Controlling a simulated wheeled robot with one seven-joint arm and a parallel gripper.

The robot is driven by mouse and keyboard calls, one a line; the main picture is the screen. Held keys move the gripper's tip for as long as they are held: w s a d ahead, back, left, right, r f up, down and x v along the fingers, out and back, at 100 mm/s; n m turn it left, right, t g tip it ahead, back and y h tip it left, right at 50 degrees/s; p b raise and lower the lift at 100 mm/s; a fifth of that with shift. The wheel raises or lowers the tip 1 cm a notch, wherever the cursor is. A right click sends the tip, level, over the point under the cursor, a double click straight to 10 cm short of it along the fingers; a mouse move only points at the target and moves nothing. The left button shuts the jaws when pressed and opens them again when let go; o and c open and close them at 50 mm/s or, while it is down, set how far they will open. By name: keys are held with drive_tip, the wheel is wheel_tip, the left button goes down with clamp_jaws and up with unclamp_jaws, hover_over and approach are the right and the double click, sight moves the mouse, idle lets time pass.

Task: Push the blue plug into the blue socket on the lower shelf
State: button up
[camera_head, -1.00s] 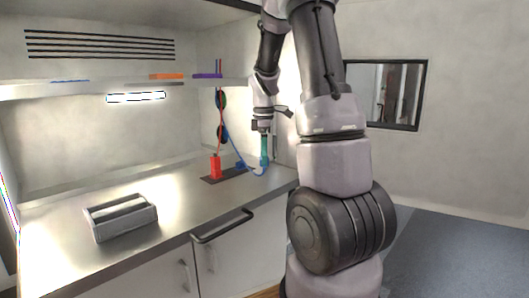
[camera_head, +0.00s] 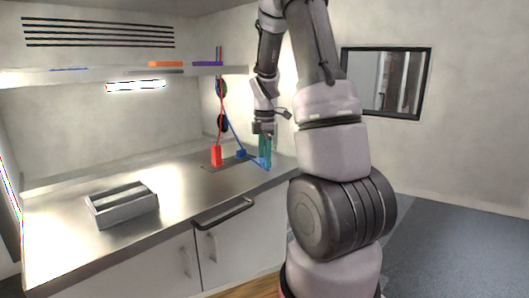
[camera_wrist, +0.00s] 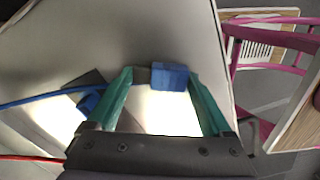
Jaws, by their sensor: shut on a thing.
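My gripper (camera_head: 265,162) points down over the right end of the counter, its green fingers shut on the blue plug (camera_wrist: 172,77). In the wrist view, the plug is a blue block with a dark grey part beside it, between the fingertips (camera_wrist: 158,78). In the head view the plug is small and partly hidden by the fingers. A blue block, seemingly the blue socket (camera_head: 240,154), sits on a dark plate left of my gripper, apart from it. It also shows in the wrist view (camera_wrist: 91,102), partly behind the left finger, with a blue cable beside it.
A red plug (camera_head: 216,155) stands upright on the dark plate with a red cable going up. A grey metal tray (camera_head: 122,207) is on the counter (camera_head: 185,185). A shelf (camera_head: 110,77) with orange and purple pieces hangs above. Open floor lies to the right.

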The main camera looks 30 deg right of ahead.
drive_tip(key=shift+f, duration=0.2)
drive_tip(key=o, duration=1)
drive_tip(key=shift+o, duration=0.2)
wheel_tip(320, 180, up, 11)
drive_tip(key=s+a+r+m+t, duration=0.2)
drive_tip(key=s+a+r+m, duration=0.1)
drive_tip(key=s+m, duration=0.3)
drive_tip(key=s+a+r+m+t+y, duration=0.1)
drive_tip(key=s+a+r+m+t, duration=0.1)
drive_tip(key=s+a+r+m, duration=0.2)
drive_tip(key=s+a+r+m+t+y, duration=0.1)
drive_tip(key=s+a+r+m, duration=0.3)
drive_tip(key=s+m, duration=0.5)
drive_tip(key=shift+s+a+t, duration=0.65)
drive_tip(key=shift+a+t, duration=0.25)
drive_tip(key=shift+a, duration=0.15)
drive_tip(key=shift+s+a+m, duration=0.15)
drive_tip(key=shift+s+m, duration=0.05)
drive_tip(key=shift+m, duration=0.4)
drive_tip(key=c, duration=0.4)
